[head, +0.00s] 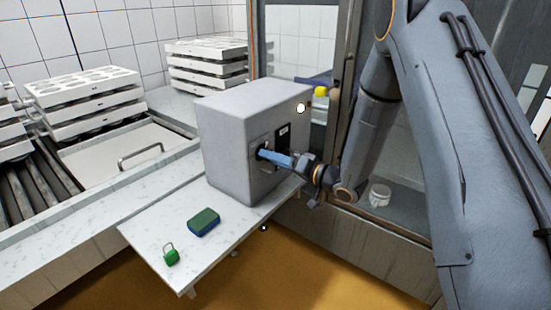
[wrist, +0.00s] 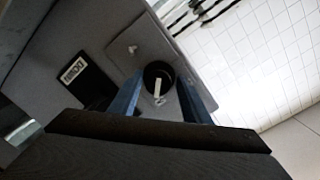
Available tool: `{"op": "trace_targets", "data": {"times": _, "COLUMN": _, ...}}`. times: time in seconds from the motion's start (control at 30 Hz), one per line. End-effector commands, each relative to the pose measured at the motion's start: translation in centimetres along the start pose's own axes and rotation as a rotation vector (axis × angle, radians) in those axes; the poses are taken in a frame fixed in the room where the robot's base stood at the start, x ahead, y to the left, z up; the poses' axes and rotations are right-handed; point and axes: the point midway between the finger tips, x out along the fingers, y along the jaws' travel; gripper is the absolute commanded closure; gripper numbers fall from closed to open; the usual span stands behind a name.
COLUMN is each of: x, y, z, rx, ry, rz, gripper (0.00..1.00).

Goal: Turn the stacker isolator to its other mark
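The stacker isolator is a round black knob (wrist: 152,72) with a white pointer bar, set on a grey plate (wrist: 124,44) on the side of a grey box (head: 228,135). My gripper (head: 262,154) reaches in from the right to that side of the box. In the wrist view its two blue fingers (wrist: 160,79) stand on either side of the knob. A gap shows between each finger and the knob, so the gripper is open and empty. In the head view the fingers hide most of the knob. I cannot read any marks around it.
A black panel with a white label (wrist: 72,71) sits beside the knob plate. The box stands on a pale shelf (head: 150,238) with a green-and-blue sponge (head: 204,222) and a green padlock (head: 171,256). White mould stacks (head: 86,101) stand behind left. A glazed frame is close behind my arm.

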Motion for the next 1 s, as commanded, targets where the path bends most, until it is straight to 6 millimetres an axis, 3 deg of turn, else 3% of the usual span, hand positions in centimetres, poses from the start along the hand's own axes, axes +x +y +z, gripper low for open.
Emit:
{"op": "trace_targets", "data": {"times": 0.37, "x": -0.4, "y": 0.2, "z": -0.4, "rx": -0.002, "ry": 0.008, "rz": 0.003, "gripper": 0.49}}
{"op": "trace_targets", "data": {"times": 0.8, "x": -6.6, "y": 0.3, "z": -0.3, "rx": -0.001, "ry": 0.008, "rz": 0.005, "gripper": 0.49}}
{"op": "trace_targets", "data": {"times": 1.0, "x": -8.0, "y": 0.1, "z": -0.2, "rx": -0.002, "ry": 0.007, "rz": 0.003, "gripper": 0.49}}
